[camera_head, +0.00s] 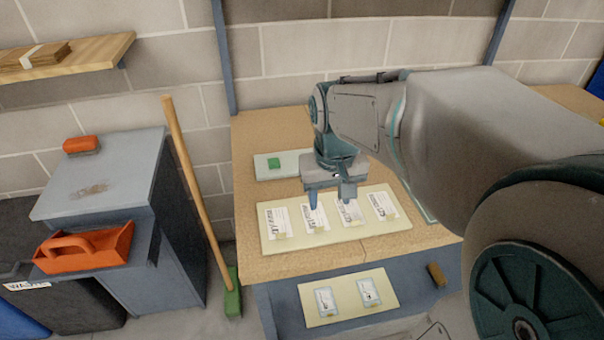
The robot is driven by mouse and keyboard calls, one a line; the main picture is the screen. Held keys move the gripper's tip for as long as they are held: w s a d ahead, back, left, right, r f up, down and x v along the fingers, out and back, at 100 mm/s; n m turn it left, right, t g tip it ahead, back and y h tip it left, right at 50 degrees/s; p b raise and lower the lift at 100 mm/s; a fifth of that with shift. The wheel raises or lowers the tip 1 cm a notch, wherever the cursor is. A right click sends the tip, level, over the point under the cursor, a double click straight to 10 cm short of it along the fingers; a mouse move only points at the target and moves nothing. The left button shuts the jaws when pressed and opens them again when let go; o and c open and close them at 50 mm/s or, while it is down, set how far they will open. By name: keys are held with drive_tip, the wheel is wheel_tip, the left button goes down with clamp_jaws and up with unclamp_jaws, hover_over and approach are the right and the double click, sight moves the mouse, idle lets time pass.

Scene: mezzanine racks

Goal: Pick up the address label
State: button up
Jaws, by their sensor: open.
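Several white printed labels lie in a row on a cream board (297,241) on the wooden bench; their print is too small to read, so I cannot tell which is the address label. From left to right they are a first label (276,223), a second label (315,221), a third label (349,214) and a fourth label (381,205). My gripper (329,204) points down with its fingers apart over the second and third labels, partly covering their upper ends. Nothing shows between the fingers. I cannot tell whether the fingertips touch the board.
A pale tray (295,160) with a green block (253,167) sits behind the board. Two cards (326,302) are on a cream panel at the bench front. A broom (190,165) leans left of the bench, beside a grey cabinet (105,185) with an orange caddy (85,249).

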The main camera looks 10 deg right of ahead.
drive_tip(key=g, duration=0.1)
hover_over(319, 231)
wheel_tip(319, 231, down, 2)
drive_tip(key=f, duration=0.1)
wheel_tip(319, 231, down, 13)
drive_tip(key=shift+f, duration=0.1)
idle(0.4)
drive_tip(key=c, duration=0.8)
